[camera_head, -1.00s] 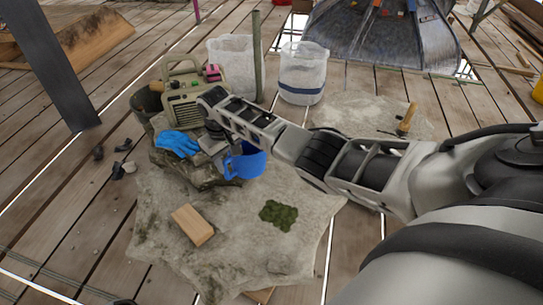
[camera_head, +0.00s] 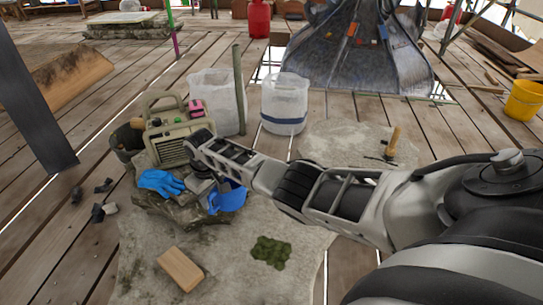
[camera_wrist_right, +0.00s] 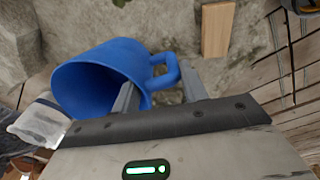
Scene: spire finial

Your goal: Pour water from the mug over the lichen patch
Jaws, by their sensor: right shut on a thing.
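The blue mug (camera_head: 231,196) is by the front right edge of a dark rock, near the blue glove. It also shows in the right wrist view (camera_wrist_right: 90,82), its open mouth partly facing the camera; any water inside cannot be made out. My right gripper (camera_head: 211,188) is shut on the mug's handle, with its fingers at the handle in the wrist view (camera_wrist_right: 160,90). The green lichen patch (camera_head: 271,252) lies on the pale stone slab (camera_head: 225,265), in front and to the right of the mug, apart from it. My left gripper is not in view.
A wooden block (camera_head: 181,269) lies on the slab left of the lichen. A blue glove (camera_head: 161,182) and a beige radio-like box (camera_head: 180,140) sit left of and behind the mug. White buckets (camera_head: 285,104) stand behind. The slab around the lichen is clear.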

